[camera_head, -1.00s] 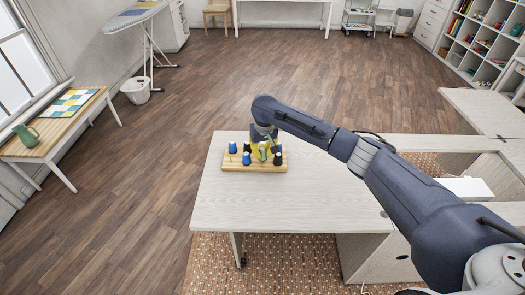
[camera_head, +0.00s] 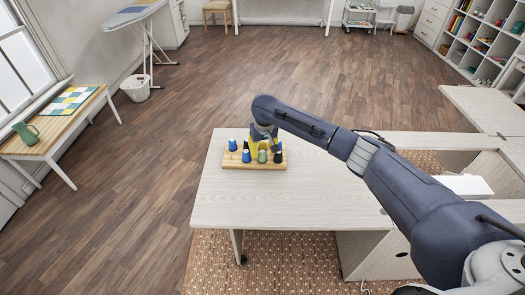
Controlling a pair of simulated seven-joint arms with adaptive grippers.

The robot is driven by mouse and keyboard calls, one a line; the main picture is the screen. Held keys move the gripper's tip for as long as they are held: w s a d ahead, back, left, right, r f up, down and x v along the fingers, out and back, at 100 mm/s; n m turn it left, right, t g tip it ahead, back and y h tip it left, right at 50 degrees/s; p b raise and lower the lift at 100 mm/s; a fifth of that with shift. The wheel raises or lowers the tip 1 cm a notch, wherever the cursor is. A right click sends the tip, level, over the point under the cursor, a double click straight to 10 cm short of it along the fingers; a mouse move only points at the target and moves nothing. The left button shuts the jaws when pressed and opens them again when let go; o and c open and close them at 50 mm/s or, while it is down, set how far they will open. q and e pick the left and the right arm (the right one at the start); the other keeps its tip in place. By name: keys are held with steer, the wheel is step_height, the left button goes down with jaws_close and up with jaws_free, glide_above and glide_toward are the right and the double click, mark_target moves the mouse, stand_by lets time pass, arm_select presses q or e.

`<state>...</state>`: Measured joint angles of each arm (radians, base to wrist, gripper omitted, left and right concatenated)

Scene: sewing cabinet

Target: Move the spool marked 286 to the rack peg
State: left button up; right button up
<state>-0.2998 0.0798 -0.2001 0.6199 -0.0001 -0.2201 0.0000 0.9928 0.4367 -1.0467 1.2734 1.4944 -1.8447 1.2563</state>
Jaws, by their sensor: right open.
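A wooden spool rack (camera_head: 240,166) lies near the far left end of the pale table. It carries blue spools (camera_head: 246,157), a green spool (camera_head: 262,156), a black spool (camera_head: 278,157) and something yellow behind them. The number 286 is too small to read on any spool. My right gripper (camera_head: 270,146) is open just above and behind the green and black spools. Its fingertips are small and partly hidden. The green spool stands upright in the front row, apparently free of the fingers. My left gripper is out of view.
The pale table (camera_head: 300,200) is clear in front of and right of the rack. My right arm crosses above it. A white box (camera_head: 465,187) sits at the right. A side table (camera_head: 60,125) with a green pitcher stands far left.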

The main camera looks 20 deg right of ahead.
step_height(320, 180, up, 12)
steer(key=s, duration=0.1)
steer(key=shift+s, duration=0.35)
steer(key=shift+f, duration=0.15)
stand_by(0.5)
